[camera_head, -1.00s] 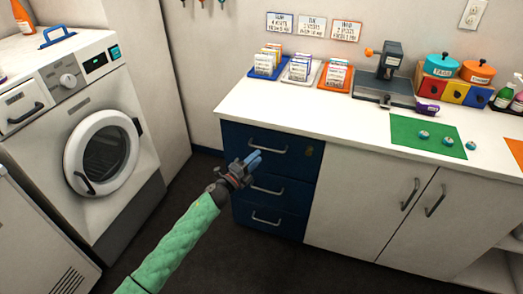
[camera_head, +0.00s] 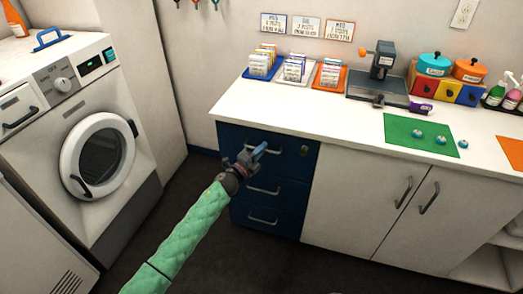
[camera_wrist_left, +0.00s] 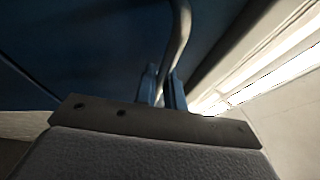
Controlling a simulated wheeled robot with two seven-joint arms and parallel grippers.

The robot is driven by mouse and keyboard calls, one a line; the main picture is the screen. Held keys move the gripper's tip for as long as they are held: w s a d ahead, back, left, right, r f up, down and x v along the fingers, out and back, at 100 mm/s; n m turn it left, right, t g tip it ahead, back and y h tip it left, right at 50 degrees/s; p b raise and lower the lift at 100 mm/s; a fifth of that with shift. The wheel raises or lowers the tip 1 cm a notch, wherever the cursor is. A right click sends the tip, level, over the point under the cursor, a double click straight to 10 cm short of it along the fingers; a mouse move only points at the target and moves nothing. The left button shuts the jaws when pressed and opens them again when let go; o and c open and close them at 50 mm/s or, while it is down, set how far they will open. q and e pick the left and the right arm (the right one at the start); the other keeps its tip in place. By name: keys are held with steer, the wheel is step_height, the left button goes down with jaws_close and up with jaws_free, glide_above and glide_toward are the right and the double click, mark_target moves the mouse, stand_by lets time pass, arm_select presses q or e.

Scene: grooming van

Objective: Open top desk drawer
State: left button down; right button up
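The desk's dark blue top drawer (camera_head: 284,144) is flush with the drawers below, under the white counter. A small round lock sits at its right end. My left gripper (camera_head: 257,152) is at the front of this drawer and hides most of its handle. In the left wrist view, the grey handle bar (camera_wrist_left: 180,35) runs down between the two blue fingers of my gripper (camera_wrist_left: 162,88). The gap between the fingers is narrow and the bar fills it, so the gripper looks shut on the handle. My right gripper is out of view.
Two lower drawers with handles (camera_head: 263,220) are below. White cupboard doors (camera_head: 375,200) stand to the right, and a white washer (camera_head: 75,130) to the left. The counter (camera_head: 300,110) holds card trays, a grey device and a green mat. Dark floor in front is clear.

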arm_select(q)
steer(key=shift+s, duration=0.1)
